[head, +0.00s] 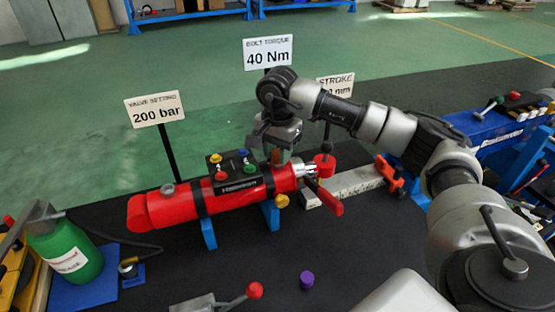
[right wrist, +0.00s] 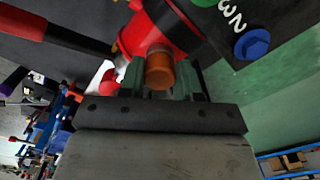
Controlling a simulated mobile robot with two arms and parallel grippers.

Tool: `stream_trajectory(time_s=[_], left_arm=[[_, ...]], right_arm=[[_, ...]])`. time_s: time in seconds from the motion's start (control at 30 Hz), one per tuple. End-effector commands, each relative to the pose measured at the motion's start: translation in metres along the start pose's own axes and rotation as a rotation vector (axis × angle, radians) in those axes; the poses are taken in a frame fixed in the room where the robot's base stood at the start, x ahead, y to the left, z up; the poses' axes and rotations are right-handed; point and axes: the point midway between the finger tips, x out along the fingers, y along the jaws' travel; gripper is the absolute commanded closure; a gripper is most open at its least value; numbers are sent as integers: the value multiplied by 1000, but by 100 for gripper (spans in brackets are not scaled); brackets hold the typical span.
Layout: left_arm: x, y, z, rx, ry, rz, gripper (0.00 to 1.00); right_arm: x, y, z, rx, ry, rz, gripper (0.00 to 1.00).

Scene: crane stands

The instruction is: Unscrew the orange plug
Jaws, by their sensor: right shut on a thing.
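The red cylinder (head: 225,197) lies on blue supports on the dark mat, with a black block of coloured plugs on top. The orange plug (head: 277,157) stands up near its right end, partly hidden by my gripper. In the right wrist view the orange plug (right wrist: 160,68) sits between the two fingers, its rounded end facing the camera. My right gripper (head: 276,148) comes down from above and is shut on the orange plug. The plug's base at the red body is mostly covered, so I cannot tell how deep it sits. My left gripper is not in view.
A red-handled part (head: 325,198) sticks out at the cylinder's right end. Sign plates, including the 200 bar sign (head: 155,109), stand behind. A green bottle (head: 67,253) is at left. A purple cap (head: 307,280) and a red-knobbed lever (head: 255,290) are in front.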

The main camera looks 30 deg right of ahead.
Motion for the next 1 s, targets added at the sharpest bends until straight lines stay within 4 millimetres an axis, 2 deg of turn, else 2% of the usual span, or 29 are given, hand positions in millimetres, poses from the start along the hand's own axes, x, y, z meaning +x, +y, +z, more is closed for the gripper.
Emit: stream_trajectory(time_s=[0.1, 0.37, 0.47, 0.73, 1.0], left_arm=[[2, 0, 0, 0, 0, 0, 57], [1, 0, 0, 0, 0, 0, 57], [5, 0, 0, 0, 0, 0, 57], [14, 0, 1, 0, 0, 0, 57], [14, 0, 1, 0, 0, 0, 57]], right_arm=[[-3, -1, -1, -53, 3, -8, 94], [-3, -1, -1, -60, 3, -8, 94], [-2, -1, -1, -132, 4, -8, 94], [-3, -1, -1, -468, 5, -7, 94], [-4, -1, -1, -506, 4, -6, 94]])
